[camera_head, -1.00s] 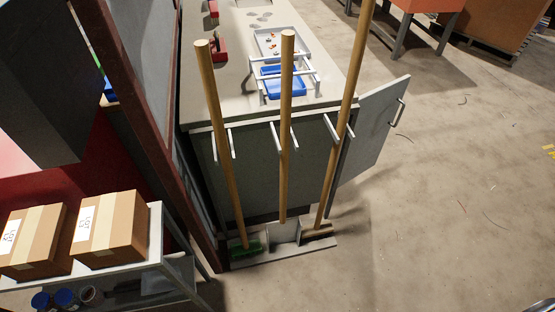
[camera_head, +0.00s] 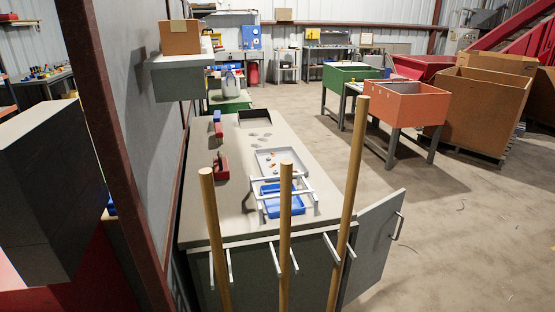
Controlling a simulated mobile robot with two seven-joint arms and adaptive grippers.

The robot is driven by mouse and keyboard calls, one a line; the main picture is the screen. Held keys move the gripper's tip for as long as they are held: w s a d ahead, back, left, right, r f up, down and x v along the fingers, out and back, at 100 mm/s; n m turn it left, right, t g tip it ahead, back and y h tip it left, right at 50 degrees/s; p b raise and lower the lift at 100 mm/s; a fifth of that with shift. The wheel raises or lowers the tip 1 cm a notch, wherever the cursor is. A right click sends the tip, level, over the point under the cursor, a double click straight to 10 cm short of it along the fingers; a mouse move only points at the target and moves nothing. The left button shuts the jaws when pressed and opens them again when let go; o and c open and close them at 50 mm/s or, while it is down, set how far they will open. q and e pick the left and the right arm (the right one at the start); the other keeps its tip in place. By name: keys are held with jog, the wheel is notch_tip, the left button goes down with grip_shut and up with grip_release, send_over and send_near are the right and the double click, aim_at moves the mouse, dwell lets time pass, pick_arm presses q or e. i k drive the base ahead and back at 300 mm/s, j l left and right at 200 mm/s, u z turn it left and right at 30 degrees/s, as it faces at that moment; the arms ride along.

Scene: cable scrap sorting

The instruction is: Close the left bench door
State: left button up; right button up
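A grey bench door (camera_head: 374,247) stands swung open at the right side of the bench (camera_head: 215,228), near its close end. A pale bar handle (camera_head: 397,226) is on the door's outer edge. The bench's long right side, where the door is hinged, is mostly hidden from this angle. Neither of my grippers shows in the head view, so nothing of mine is seen touching the door.
Several wooden poles (camera_head: 285,225) stand in a rack at the bench's near end. Trays (camera_head: 280,162) and red tools lie on the bench top. An orange bin (camera_head: 393,103) on legs and a brown crate (camera_head: 484,108) stand beyond.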

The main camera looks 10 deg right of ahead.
aim_at(377, 222)
jog(key=i+l+u, duration=0.1)
jog(key=l, duration=0.3)
jog(key=i+l+u, duration=0.1)
jog(key=l, duration=0.35)
jog(key=i+l, duration=0.2)
jog(key=l, duration=0.25)
jog(key=u, duration=0.05)
